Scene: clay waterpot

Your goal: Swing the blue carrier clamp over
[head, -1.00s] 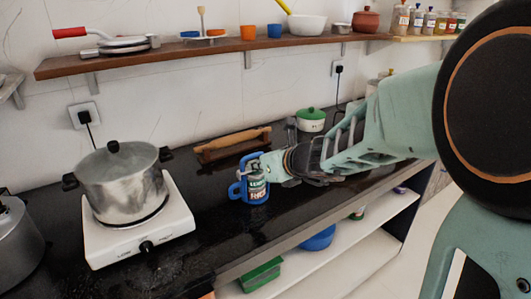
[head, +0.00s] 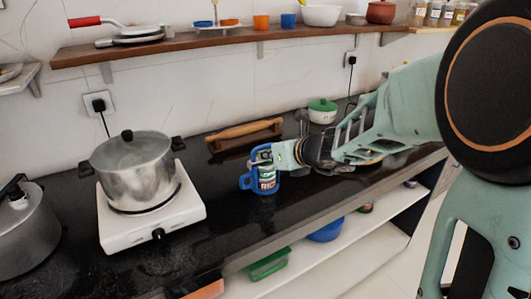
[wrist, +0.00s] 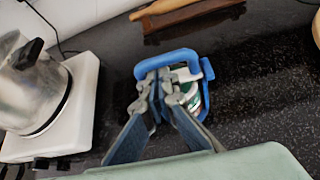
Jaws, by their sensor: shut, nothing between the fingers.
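The blue carrier (head: 246,182) stands on the black counter around a can with a green and white label (head: 267,179). In the wrist view the carrier's blue clamp bar (wrist: 168,57) arches just beyond my fingertips, and part of the can (wrist: 190,96) shows at the right. My gripper (head: 264,157) is at the top of the carrier, coming in from the right. In the wrist view my gripper (wrist: 160,80) is shut with nothing held, its tips close to the bar. I cannot tell whether they touch it. My fingers hide part of the carrier and can.
A white hot plate (head: 150,228) with a metal pot (head: 133,170) stands left of the carrier. A wooden rolling pin on a stand (head: 245,130) and a green-lidded pot (head: 322,110) are behind. A shelf (head: 220,42) runs along the wall. The counter front is clear.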

